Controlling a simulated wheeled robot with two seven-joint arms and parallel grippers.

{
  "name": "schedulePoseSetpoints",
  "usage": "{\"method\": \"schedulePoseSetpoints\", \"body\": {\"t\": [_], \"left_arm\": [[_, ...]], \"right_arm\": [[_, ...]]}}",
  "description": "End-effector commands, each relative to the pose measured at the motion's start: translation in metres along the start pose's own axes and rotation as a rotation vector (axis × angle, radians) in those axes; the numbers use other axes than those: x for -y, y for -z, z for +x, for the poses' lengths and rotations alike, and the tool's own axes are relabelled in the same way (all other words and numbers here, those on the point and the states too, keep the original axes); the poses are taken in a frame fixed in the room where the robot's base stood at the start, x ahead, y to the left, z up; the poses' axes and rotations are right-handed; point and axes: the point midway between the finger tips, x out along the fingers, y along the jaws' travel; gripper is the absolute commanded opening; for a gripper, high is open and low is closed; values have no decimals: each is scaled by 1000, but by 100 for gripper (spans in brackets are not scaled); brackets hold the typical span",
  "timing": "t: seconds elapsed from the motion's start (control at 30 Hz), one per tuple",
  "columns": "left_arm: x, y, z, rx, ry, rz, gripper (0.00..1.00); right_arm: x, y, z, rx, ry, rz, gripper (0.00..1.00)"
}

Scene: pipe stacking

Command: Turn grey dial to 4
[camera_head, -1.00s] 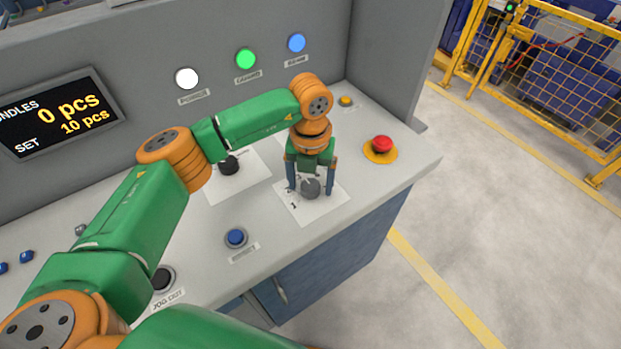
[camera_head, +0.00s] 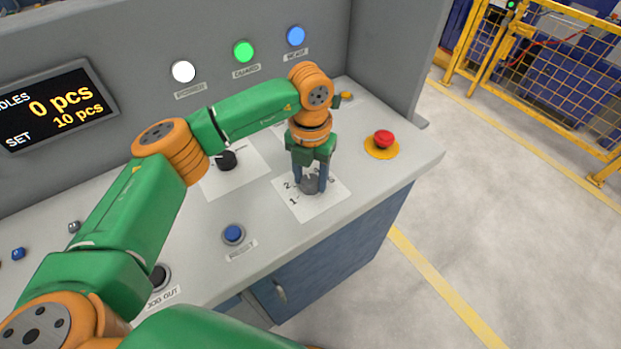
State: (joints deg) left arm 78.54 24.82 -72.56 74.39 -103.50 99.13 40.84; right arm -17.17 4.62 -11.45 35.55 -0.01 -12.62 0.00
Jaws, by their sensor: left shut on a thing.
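The grey dial (camera_head: 311,187) sits on a white label plate (camera_head: 332,199) near the right end of the console top. The numbers 1 and 2 show on the plate to the left of the dial; other marks are hidden by my gripper. My left gripper (camera_head: 311,188) points down from above and is shut on the grey dial, a finger on either side. The dial's pointer is hidden. My right gripper is not in the view.
A black dial (camera_head: 227,161) stands to the left on its own plate. A red emergency button (camera_head: 384,139) is to the right. A blue button (camera_head: 233,233) is in front, left. White, green and blue lamps line the back panel. The display (camera_head: 56,105) reads 0 pcs.

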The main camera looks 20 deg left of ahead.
Motion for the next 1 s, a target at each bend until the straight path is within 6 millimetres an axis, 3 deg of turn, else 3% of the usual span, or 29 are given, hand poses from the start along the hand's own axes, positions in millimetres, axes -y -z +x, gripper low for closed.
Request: {"method": "schedulePoseSetpoints", "body": {"t": [0.5,1.0], "left_arm": [[0,-1,0,6,-1,433,0],[0,-1,-2,5,-1,631,0]], "right_arm": [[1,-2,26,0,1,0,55],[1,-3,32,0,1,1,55]]}}
